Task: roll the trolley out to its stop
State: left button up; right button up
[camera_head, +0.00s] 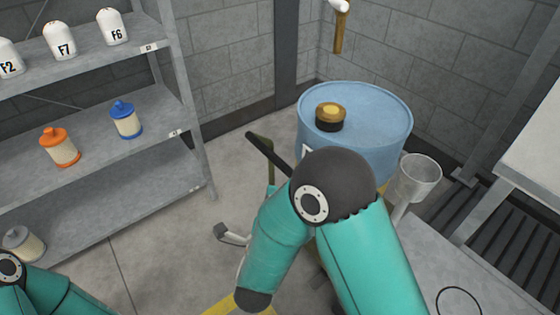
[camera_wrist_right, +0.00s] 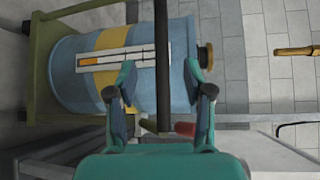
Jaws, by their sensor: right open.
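The trolley's dark push handle (camera_head: 268,155) with an olive post stands left of the blue drum (camera_head: 385,115) in the head view. In the right wrist view, turned sideways, the black handle bar (camera_wrist_right: 162,60) runs between the fingers of my right gripper (camera_wrist_right: 163,85), which is open. I cannot tell whether a finger touches the bar. The trolley's olive frame (camera_wrist_right: 40,60) and the drum (camera_wrist_right: 80,90) with its yellow band and label lie beyond. My right arm hides the gripper and most of the trolley in the head view. My left gripper is out of view.
A grey shelf (camera_head: 150,57) with white, orange and blue filters stands at the left. A clear funnel (camera_head: 418,178) is right of the drum. A bench (camera_head: 535,140) stands at the right edge. The floor (camera_head: 165,235) between shelf and trolley is open.

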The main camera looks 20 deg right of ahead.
aim_at(278, 167)
jog(key=x, duration=0.8)
jog(key=b+x, duration=0.1)
jog(key=x, duration=0.7)
jog(key=shift+s+d, duration=0.15)
jog(key=shift+d, duration=0.05)
jog(key=shift+c, duration=0.2)
grip_shut()
